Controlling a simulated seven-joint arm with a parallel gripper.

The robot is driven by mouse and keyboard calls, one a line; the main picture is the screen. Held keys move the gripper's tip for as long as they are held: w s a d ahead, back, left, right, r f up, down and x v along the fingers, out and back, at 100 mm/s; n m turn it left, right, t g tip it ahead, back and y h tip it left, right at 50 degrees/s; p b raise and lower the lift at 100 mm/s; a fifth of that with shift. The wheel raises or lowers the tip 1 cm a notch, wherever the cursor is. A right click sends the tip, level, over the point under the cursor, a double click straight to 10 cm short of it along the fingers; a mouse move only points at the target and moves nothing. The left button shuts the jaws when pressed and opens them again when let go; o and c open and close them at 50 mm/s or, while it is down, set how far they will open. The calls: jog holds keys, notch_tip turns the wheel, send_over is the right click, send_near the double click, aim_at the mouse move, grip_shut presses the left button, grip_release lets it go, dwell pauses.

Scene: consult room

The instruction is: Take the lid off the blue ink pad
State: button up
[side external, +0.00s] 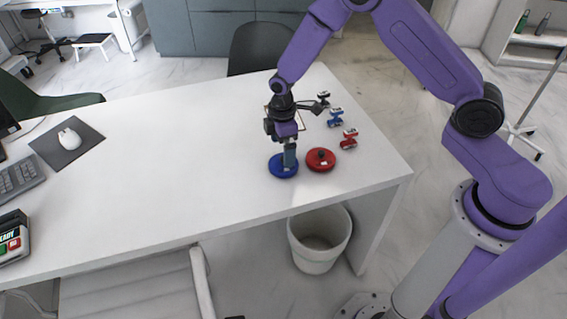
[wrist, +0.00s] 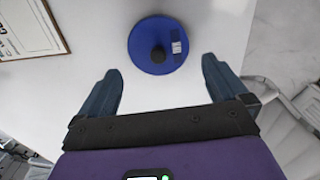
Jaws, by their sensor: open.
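The blue ink pad (side external: 278,172) lies on the white desk near its front right part. In the wrist view its round blue lid (wrist: 142,52) has a dark knob (wrist: 158,54) in the middle and a small pale label. The lid is on the pad, and the pad body under it is hidden. My gripper (side external: 289,162) points down over the pad and partly covers it in the side view. Its two fingers are apart and empty; in the wrist view the gripper (wrist: 161,68) shows them on either side, below the lid in the picture. I cannot tell the exact height above the knob.
A red ink pad (side external: 327,162) sits just right of the blue one. Red (side external: 348,139), blue (side external: 335,118) and black (side external: 323,97) stamps stand behind it. A framed paper (wrist: 28,28) lies nearby. A bin (side external: 318,250) stands below.

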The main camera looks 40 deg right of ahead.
aim_at(282, 158)
jog(key=shift+w+f, duration=0.1)
jog(key=shift+f, duration=2.65)
jog(key=c, duration=0.7)
